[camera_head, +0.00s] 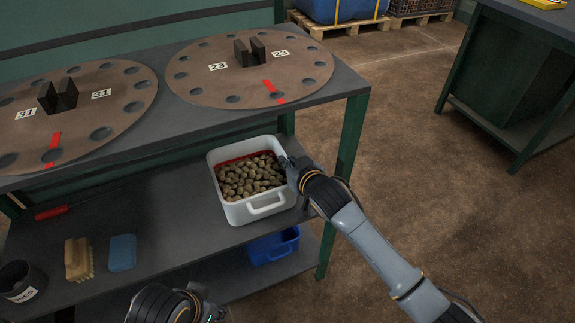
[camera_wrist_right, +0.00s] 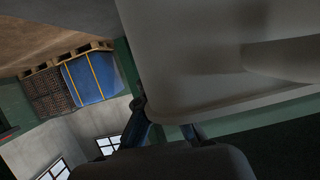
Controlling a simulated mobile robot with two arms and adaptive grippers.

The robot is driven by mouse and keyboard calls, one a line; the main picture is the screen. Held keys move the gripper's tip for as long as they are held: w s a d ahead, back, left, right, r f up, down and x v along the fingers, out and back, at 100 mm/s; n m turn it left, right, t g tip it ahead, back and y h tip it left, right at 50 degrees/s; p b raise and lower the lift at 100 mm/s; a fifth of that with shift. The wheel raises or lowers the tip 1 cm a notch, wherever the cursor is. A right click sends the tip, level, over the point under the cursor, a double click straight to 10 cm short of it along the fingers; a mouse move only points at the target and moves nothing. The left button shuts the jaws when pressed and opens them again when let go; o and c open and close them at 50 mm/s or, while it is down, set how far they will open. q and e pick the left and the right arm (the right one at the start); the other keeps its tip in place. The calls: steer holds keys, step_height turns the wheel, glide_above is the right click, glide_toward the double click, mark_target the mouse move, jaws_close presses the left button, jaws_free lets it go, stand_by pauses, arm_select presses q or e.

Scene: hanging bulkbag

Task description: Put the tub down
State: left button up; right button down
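The white tub (camera_head: 228,211) is upright at the right end of the middle shelf (camera_head: 170,222), close to its front edge. It holds many brown lumps (camera_head: 250,178), and a red band shows inside its far wall. I cannot tell whether its base touches the shelf. My right gripper (camera_head: 290,170) is at the tub's right rim. In the right wrist view the tub's pale wall (camera_wrist_right: 200,60) fills the upper right, close to the fingers (camera_wrist_right: 168,128); their grip on it is unclear. My left gripper (camera_head: 200,300) is low in the head view, apart from the tub, its fingertips unclear.
A brush (camera_head: 78,260), a blue sponge (camera_head: 122,252) and a dark cup (camera_head: 20,281) stand left on the shelf. A blue bin (camera_head: 274,246) is below. The top (camera_head: 170,120) with two round discs overhangs behind. A green post (camera_head: 346,150) stands right.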

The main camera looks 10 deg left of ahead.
arm_select(q)
steer(key=shift+f, duration=0.2)
arm_select(e)
steer(key=shift+a, duration=0.1)
steer(key=shift+f, duration=0.2)
steer(key=c, duration=1.5)
jaws_free()
steer(key=shift+f, duration=0.15)
